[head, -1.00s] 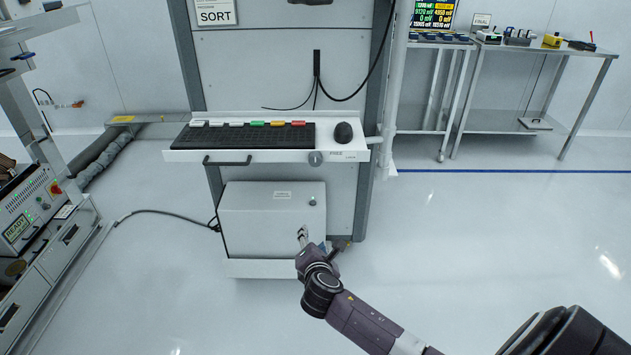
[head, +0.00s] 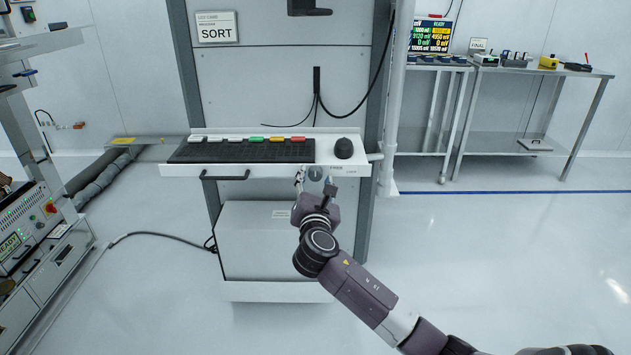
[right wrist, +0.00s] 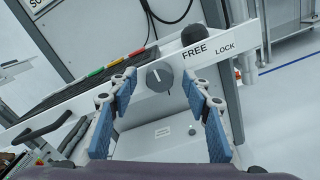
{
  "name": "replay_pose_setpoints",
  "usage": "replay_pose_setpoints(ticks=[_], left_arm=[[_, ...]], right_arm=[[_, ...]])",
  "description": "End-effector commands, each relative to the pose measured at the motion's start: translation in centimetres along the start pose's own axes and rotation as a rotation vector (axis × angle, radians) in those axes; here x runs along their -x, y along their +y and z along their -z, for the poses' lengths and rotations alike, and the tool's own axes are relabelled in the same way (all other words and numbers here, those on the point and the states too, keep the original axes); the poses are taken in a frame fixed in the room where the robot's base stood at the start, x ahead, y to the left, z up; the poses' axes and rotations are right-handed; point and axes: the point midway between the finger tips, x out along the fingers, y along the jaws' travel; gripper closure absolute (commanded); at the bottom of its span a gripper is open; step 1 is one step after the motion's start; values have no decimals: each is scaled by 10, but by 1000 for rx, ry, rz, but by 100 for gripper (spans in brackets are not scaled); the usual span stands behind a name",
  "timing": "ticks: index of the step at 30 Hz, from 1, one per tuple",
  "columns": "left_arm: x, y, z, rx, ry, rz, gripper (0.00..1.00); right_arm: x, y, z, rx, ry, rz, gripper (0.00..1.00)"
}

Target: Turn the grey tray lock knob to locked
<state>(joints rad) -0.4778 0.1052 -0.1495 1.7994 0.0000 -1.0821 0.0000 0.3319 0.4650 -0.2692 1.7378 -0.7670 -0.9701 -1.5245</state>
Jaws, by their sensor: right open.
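The grey tray lock knob (head: 316,173) is on the front edge of the keyboard tray (head: 260,170), right of the black handle. In the right wrist view the round knob (right wrist: 159,76) carries a light pointer line, tilted, with its upper end toward the left. The labels FREE (right wrist: 194,49) and LOCK (right wrist: 225,47) are printed to its right. My right gripper (head: 314,184) is open just in front of the knob. In the wrist view its two blue-padded fingers (right wrist: 160,83) stand either side of the knob, apart from it. My left gripper is out of view.
A black keyboard (head: 240,151), colored tabs and a mouse (head: 344,148) lie on the tray. A black handle (head: 224,178) sticks out at the tray's left front. A grey box (head: 258,240) stands below. Open floor lies to the right.

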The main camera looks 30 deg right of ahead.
Motion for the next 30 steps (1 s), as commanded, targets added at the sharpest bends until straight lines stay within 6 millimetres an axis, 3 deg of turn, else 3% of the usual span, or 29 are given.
replay_pose_setpoints(ticks=[9,21,30], left_arm=[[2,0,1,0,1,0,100],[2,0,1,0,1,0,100],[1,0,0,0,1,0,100]], right_arm=[[-3,0,0,-1,0,0,55],[-3,0,0,-1,1,1,97],[-3,0,1,-44,2,2,97]])
